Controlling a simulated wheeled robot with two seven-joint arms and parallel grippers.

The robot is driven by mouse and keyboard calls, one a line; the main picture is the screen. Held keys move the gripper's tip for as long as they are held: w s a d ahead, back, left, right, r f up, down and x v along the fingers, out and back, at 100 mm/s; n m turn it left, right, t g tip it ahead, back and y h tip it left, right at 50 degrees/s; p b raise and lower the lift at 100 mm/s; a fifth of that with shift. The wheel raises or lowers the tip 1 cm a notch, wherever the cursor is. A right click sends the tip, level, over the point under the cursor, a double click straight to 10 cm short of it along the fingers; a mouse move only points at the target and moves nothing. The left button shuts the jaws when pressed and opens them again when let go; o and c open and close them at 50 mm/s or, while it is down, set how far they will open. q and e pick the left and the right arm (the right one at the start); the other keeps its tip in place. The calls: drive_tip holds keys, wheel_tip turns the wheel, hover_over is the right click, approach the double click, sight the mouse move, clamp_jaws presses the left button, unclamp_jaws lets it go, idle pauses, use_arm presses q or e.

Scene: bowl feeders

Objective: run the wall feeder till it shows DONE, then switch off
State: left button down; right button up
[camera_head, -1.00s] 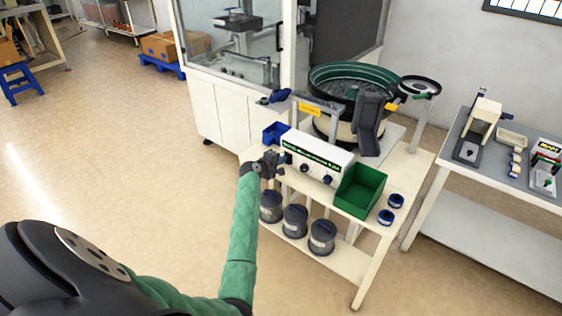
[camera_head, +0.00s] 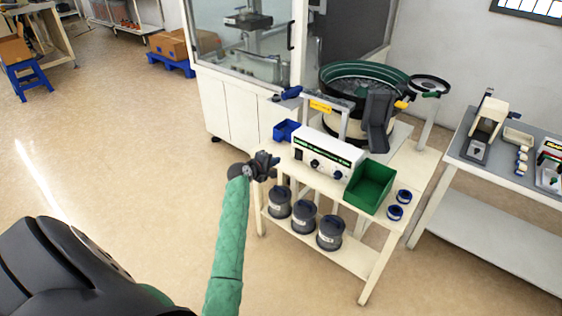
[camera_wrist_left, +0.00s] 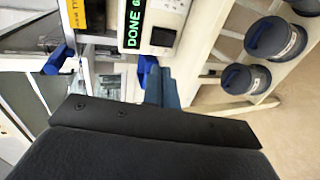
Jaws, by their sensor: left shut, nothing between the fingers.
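The wall feeder's bowl (camera_head: 365,75) is black with a green rim and stands on the white table. Its white control box (camera_head: 328,153), with a dark display and two dark knobs, is in front of it. In the left wrist view the green display (camera_wrist_left: 135,18) reads DONE, followed by a partly cut-off figure. A dark square part (camera_wrist_left: 163,37), perhaps the switch, is beside the display. My left gripper (camera_head: 273,160) is shut and empty, left of the box and apart from it. Its blue fingers (camera_wrist_left: 162,88) show in the wrist view. My right gripper is out of view.
A green bin (camera_head: 370,187) stands right of the box and a blue bin (camera_head: 285,131) left of it. A yellow label (camera_head: 320,106) hangs on a frame behind. Grey canisters (camera_head: 304,221) fill the lower shelf. A second table (camera_head: 490,180) stands right. Floor at left is clear.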

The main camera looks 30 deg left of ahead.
use_arm(q)
drive_tip(key=shift+v, duration=0.8)
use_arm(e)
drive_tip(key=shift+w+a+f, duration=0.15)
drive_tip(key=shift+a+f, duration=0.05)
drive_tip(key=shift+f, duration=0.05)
